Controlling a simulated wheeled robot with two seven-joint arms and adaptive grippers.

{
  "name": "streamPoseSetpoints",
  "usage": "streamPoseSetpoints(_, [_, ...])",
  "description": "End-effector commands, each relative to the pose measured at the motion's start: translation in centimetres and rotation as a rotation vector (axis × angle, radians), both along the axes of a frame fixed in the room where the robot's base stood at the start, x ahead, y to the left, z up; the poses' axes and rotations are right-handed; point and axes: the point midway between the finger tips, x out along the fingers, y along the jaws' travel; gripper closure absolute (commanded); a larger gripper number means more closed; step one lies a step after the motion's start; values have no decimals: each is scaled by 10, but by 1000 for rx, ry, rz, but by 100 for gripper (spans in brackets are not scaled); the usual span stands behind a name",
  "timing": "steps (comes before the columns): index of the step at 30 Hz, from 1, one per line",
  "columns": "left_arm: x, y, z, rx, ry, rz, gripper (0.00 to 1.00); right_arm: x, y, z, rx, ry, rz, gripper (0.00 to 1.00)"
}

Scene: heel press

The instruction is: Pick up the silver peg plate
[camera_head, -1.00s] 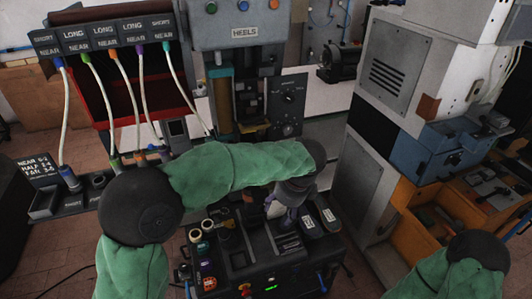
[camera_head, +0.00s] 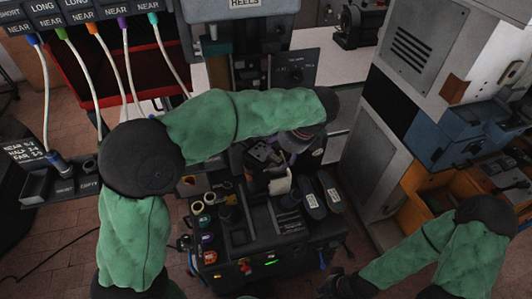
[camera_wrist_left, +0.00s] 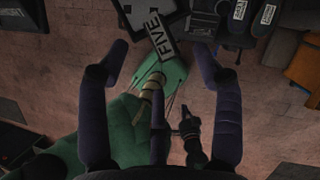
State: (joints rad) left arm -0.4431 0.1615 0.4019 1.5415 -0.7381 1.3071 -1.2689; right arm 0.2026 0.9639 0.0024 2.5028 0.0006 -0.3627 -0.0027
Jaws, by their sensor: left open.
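I cannot make out the silver peg plate for certain in either view. My left gripper (camera_head: 268,168) is above the back of the black bench unit (camera_head: 238,258), partly hidden by its wrist.
Two dark labelled pieces (camera_head: 314,205) lie at the unit's right, and several round coloured items line its left. The press (camera_head: 240,50) stands behind. A grey machine (camera_head: 410,60) and an orange drawer (camera_head: 425,212) are at right. Cables hang at left.

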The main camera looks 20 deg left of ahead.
Motion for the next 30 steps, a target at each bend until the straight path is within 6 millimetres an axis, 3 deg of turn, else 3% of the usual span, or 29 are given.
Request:
streamPoseSetpoints(12, [9,20,-43,0,0,1,34,0,0,1,0,0,0,100])
streamPoseSetpoints(21, [10,21,-46,-1,-1,1,34,0,0,1,0,1,0,100])
streamPoseSetpoints(28, [10,20,-46,-1,-1,1,99,0,0,1,0,0,0,100])
streamPoseSetpoints(30, [10,20,-46,-1,-1,1,100,0,0,1,0,1,0,100])
